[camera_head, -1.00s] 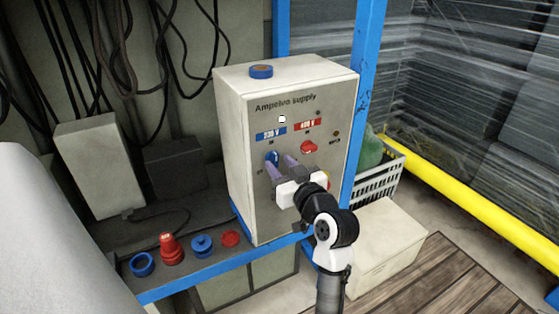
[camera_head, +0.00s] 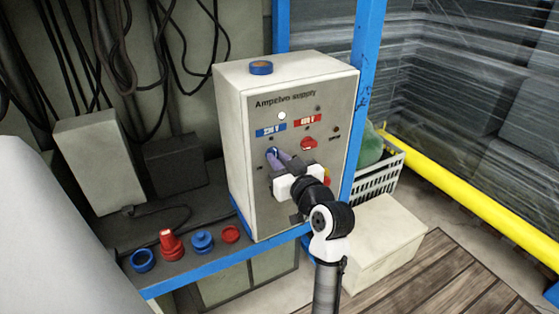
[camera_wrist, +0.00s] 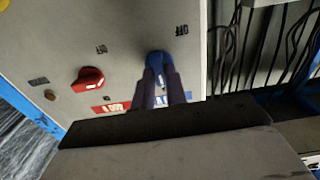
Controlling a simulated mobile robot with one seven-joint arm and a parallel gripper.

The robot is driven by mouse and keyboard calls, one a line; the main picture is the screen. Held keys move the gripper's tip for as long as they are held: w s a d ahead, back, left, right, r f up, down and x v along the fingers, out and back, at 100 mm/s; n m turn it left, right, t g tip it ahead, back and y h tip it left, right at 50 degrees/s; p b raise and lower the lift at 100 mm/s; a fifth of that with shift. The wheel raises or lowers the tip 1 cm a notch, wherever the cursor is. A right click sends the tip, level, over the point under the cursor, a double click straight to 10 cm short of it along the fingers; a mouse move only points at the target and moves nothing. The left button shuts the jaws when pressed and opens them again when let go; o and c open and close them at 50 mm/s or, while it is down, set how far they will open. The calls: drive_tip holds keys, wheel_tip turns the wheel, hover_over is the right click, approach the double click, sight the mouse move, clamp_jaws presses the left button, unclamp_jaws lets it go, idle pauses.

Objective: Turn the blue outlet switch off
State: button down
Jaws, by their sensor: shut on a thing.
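The blue outlet switch (camera_head: 272,150) is a rotary knob on the front of the pale supply cabinet (camera_head: 238,150), below the blue 230 V label (camera_head: 271,131). My gripper (camera_head: 276,156) reaches it from the front, its two purple fingers closed on the knob's sides. In the wrist view the blue switch (camera_wrist: 159,60) shows between and beyond the fingertips of my gripper (camera_wrist: 160,78), with a white mark on it. The fingers hide part of the knob, so its exact angle is hard to read.
A red switch (camera_head: 309,143) sits to the right, below the red 400 V label (camera_head: 308,120). A round white lamp (camera_head: 282,116) is above the blue label. Red and blue plug parts (camera_head: 171,245) stand on the shelf.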

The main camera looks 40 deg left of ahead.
drive_tip(key=shift+f, duration=0.1)
drive_tip(key=shift+s+a+f+n+b, duration=0.1)
drive_tip(key=shift+n+b, duration=4.25)
drive_tip(key=shift+n, duration=0.05)
drive_tip(key=shift+s+f+n+b, duration=0.1)
drive_tip(key=shift+n+b, duration=4.2)
drive_tip(key=shift+n, duration=0.4)
drive_tip(key=c, duration=1.4)
unclamp_jaws()
drive_tip(key=shift+c, duration=0.2)
drive_tip(key=shift+r, duration=0.1)
